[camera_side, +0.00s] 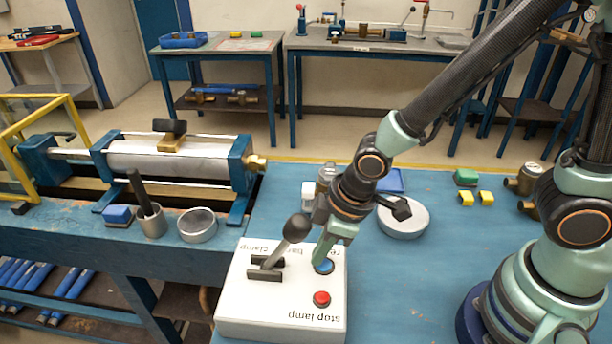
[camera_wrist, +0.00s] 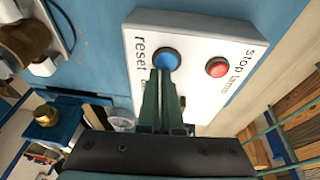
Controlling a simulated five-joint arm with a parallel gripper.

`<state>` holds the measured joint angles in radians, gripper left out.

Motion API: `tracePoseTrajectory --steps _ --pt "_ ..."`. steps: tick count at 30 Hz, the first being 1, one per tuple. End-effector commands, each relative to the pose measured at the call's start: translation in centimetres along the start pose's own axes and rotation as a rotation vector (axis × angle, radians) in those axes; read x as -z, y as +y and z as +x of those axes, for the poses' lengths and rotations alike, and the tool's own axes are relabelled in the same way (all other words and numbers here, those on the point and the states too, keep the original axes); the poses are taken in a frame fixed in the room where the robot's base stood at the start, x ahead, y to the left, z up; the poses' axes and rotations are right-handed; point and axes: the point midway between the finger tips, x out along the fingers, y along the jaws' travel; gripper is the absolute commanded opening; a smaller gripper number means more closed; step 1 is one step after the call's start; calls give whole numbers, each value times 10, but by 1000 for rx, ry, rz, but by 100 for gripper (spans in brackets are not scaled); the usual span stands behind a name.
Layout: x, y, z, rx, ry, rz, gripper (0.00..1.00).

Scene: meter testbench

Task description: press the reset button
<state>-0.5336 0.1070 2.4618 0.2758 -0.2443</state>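The white control box (camera_side: 240,300) sits on the blue bench. Its blue button (camera_side: 324,267) has the printed word "reset" beside it in the wrist view (camera_wrist: 167,58). The fingers hide part of the button and label.
A red button (camera_side: 321,298) labelled "stop" is close to the blue one. A lever (camera_side: 283,245) with a dark knob stands on the box, left of my gripper. A round grey-white disc (camera_side: 404,220) lies behind. The bench right of the box is clear.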

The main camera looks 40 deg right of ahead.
Motion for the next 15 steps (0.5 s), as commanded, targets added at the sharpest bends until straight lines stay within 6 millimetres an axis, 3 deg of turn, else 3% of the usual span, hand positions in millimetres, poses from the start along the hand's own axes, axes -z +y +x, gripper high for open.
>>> tracePoseTrajectory --steps 1,5,15 --pt "-10 -3 7 8 -32 4 0" --pt "-8 -3 1 9 -33 4 0" --pt "10 2 -50 7 -26 2 0"
